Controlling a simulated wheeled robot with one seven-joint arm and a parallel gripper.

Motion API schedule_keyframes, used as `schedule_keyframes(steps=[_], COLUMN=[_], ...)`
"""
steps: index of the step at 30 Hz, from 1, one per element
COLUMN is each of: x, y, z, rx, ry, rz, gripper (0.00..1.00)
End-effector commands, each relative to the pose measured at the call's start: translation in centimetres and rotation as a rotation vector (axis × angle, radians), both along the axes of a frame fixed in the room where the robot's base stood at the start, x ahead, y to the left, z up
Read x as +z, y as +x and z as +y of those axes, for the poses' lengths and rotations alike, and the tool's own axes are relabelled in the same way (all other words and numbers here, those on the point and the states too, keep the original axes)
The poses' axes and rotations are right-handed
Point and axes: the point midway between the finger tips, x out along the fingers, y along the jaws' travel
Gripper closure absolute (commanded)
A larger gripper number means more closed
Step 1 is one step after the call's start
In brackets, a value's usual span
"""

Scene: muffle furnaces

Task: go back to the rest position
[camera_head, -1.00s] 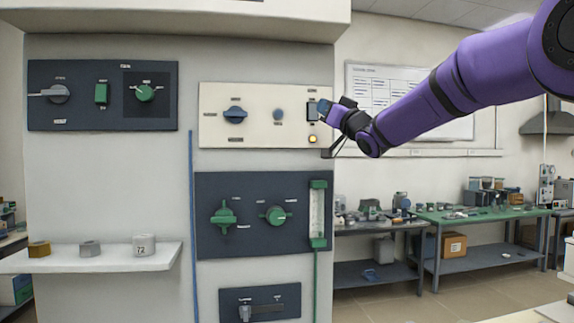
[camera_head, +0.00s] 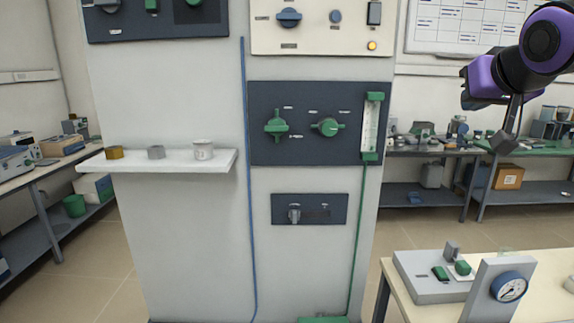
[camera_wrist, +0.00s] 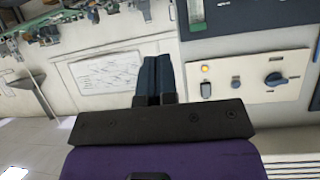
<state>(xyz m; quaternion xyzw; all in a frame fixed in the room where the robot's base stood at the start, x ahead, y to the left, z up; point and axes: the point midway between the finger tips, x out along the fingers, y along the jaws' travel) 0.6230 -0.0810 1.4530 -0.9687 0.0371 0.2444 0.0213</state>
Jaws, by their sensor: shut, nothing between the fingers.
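My purple arm reaches in at the upper right of the head view, away from the panels of the tall grey unit (camera_head: 170,230). Its fingers cannot be made out clearly there. In the wrist view my gripper (camera_wrist: 159,62) shows two dark blue fingers side by side, shut, with nothing held. Behind them are a wall and, to the right, the cream panel (camera_wrist: 250,75) with its blue knob (camera_wrist: 275,79) and a lit amber lamp (camera_wrist: 206,69). The fingers appear well apart from the panel.
A white shelf (camera_head: 120,164) with three small pieces juts from the unit at the left. A light table (camera_head: 545,270) with a grey box (camera_head: 420,285) and a dial gauge (camera_head: 508,287) stands at the lower right. Benches line the back and left. Floor is free at left.

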Motion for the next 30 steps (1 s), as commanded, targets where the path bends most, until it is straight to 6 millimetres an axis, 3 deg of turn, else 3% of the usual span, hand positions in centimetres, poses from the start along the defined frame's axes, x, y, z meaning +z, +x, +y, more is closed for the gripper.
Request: schedule_keyframes(steps=[1,6,9,13,18,30], x=[-1.6,-7.1,-9.8,-12.3,-13.6,-13.7], y=[-2.4,-9.8,-13.6,-17.2,-19.2,-19.3], z=[0.0,0.2,0.5,0.9,1.2,1.2], rx=[-0.004,0.013,0.036,0.065,0.086,0.087], ry=[-0.004,-0.008,-0.006,0.001,0.005,0.006], rz=[0.068,0.309,0.431,0.546,0.611,0.616], gripper=[1.00,1.00,1.00,1.00,1.00,1.00])
